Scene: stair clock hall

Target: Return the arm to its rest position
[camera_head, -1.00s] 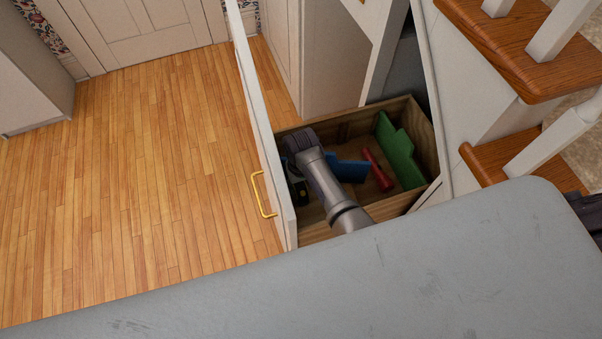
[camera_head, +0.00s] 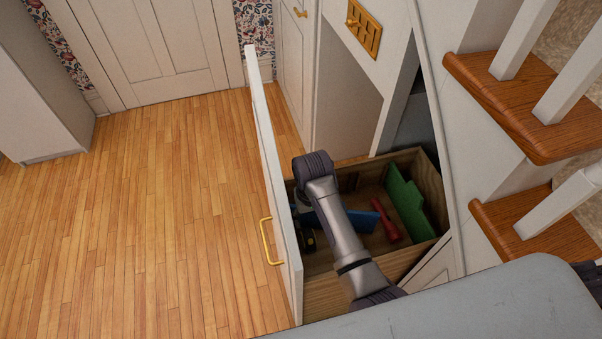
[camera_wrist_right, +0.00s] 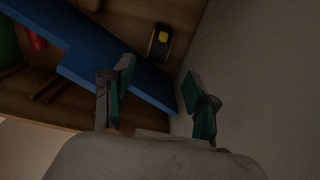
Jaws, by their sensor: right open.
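My right arm (camera_head: 338,232) reaches over the open drawer (camera_head: 433,167) under the stairs. In the wrist view my right gripper (camera_wrist_right: 158,88) is open, its two teal-padded fingers apart with nothing held between them. A blue flat piece (camera_wrist_right: 85,50) lies in the drawer beyond and beside the fingers; I cannot tell whether they touch it. It also shows in the head view (camera_head: 362,221), partly behind my arm. In the head view the arm hides the right gripper's fingers. My left gripper is in neither view.
In the drawer are a red tool (camera_head: 388,222), a green piece (camera_head: 407,201) and a black item with a yellow button (camera_wrist_right: 160,42). The tall drawer front (camera_head: 277,190) with a brass handle (camera_head: 267,243) stands left of my arm. Wooden stair treads (camera_head: 530,228) are on the right. The left floor is clear.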

